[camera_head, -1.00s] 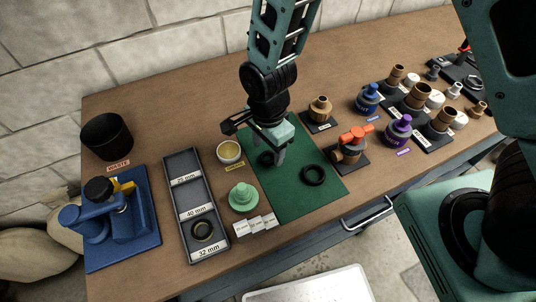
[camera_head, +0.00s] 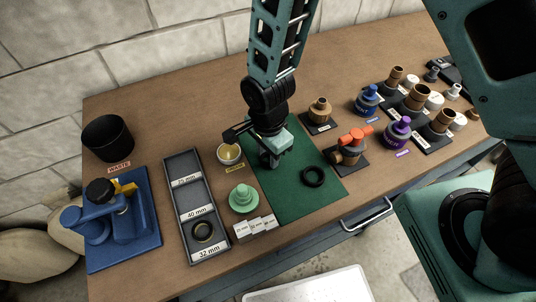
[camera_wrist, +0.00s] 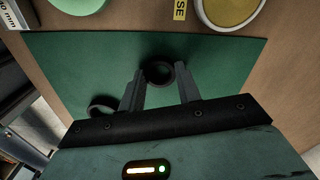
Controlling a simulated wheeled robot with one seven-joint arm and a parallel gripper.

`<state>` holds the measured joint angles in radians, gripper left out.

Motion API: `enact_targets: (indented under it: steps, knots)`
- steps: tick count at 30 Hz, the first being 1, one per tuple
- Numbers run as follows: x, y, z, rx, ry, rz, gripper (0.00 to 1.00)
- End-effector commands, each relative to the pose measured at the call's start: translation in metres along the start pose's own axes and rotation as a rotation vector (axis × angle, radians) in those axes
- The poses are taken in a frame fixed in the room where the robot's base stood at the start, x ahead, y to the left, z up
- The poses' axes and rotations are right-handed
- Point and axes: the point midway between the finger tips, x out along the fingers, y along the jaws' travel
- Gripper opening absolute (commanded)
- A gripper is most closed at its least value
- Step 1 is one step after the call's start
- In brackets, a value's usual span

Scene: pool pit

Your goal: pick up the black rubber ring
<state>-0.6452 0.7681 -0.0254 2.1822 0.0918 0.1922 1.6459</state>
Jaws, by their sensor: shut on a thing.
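A black rubber ring (camera_wrist: 158,66) sits between the two fingers of my gripper (camera_wrist: 160,80) in the wrist view, over the green mat (camera_wrist: 215,60). My gripper is shut on it. In the head view my gripper (camera_head: 268,160) is low over the mat's left part (camera_head: 288,205) and mostly hides this ring. I cannot tell whether the ring still touches the mat. A second black ring (camera_head: 313,185) lies flat on the right part of the mat. Its edge shows at the lower left in the wrist view (camera_wrist: 102,104).
A grey tray (camera_head: 196,187) with size labels holds another dark ring (camera_head: 203,238). A green knobbed piece (camera_head: 243,204), a bowl with yellow contents (camera_head: 229,153) and an orange-handled valve (camera_head: 350,152) stand near the mat.

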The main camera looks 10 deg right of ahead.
Motion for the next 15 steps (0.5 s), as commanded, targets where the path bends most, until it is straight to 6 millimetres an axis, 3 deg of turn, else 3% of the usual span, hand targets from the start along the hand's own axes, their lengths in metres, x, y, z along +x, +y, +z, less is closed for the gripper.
enact_targets:
  steps: [7, 15]
  knots:
    - [-0.017, -0.001, 0.0, 0.0, 0.0, -0.003, 0.12]
    - [-0.057, -0.001, 0.001, -0.001, -0.001, -0.005, 0.12]
